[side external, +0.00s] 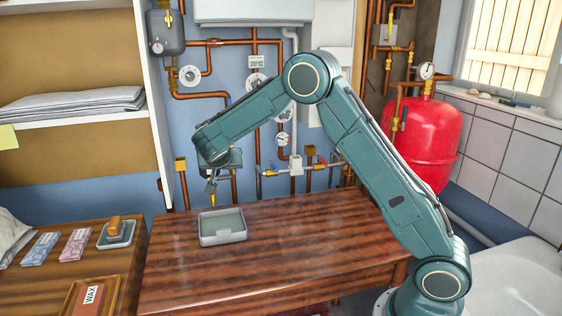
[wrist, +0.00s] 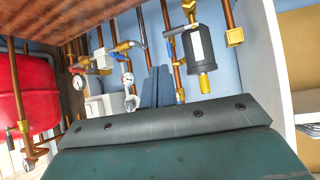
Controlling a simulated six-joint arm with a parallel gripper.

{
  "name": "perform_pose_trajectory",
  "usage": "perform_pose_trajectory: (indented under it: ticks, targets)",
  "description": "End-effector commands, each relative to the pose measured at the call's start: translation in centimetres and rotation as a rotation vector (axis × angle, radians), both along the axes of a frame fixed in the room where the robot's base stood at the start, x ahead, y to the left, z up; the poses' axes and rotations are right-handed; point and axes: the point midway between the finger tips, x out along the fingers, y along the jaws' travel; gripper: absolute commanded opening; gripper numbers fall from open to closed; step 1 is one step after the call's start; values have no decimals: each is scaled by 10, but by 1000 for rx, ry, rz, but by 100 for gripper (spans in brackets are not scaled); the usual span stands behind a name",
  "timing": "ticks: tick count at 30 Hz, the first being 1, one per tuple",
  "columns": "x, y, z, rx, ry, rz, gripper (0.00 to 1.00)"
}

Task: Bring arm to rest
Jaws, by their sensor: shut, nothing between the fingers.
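My gripper (side external: 211,188) hangs at the end of my bent arm, pointing down above the back left part of the wooden table. It is small in the side external view, and its fingers look closed with nothing held. It is above and slightly left of an empty grey tray (side external: 222,239) on the table, apart from it. In the wrist view the fingers do not show; a dark green part of my own body fills the lower half, with pipes and gauges behind it.
The wooden table (side external: 270,272) is otherwise clear. Copper pipes and valves (side external: 296,166) line the wall behind it. A red tank (side external: 425,140) stands at the right. A side bench at the left holds a wax box (side external: 90,296), folded cloths (side external: 76,245) and a sponge on a dish (side external: 116,233).

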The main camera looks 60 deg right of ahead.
Motion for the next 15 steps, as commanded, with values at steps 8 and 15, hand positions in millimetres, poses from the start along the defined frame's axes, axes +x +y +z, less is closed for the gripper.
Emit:
perform_pose_trajectory:
  ticks: [8,15]
  targets:
    - [-42,19,46,86,55,98,0]
    - [-87,39,78,149,109,204,0]
